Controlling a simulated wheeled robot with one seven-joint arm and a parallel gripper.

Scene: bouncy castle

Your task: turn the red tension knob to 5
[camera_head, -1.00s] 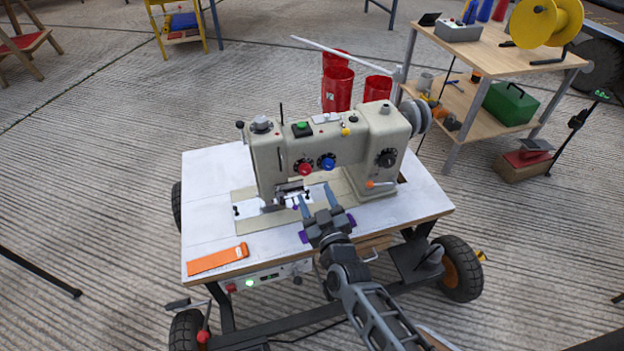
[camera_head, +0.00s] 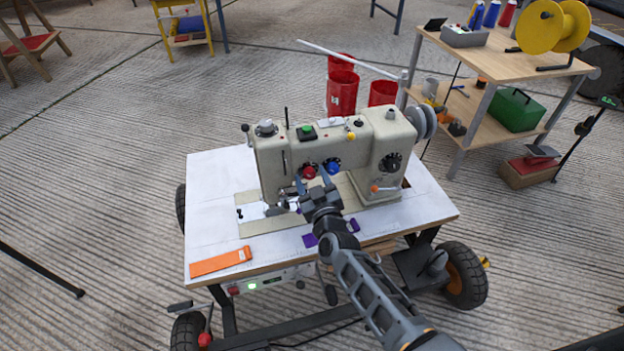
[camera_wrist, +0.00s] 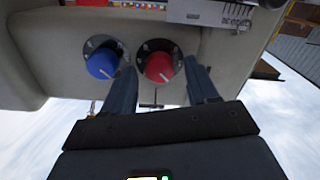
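The red tension knob (camera_head: 309,172) is on the front of the beige sewing machine (camera_head: 345,149), left of the blue knob (camera_head: 333,167). In the wrist view the red knob (camera_wrist: 159,67) sits on a dark dial plate. Its white pointer line slants to the lower right there; the dial numbers are too small to read. The blue knob (camera_wrist: 102,63) is to its left in that view. My gripper (camera_head: 311,178) is open in front of the red knob. In the wrist view my gripper (camera_wrist: 159,68) has one finger on each side of the red knob, with visible gaps.
The machine stands on a wheeled white-topped table (camera_head: 215,210). An orange strip (camera_head: 221,262) lies at its front left. The left finger passes close to the blue knob in the wrist view. Red bins (camera_head: 342,90) and a wooden shelf cart (camera_head: 480,125) stand behind.

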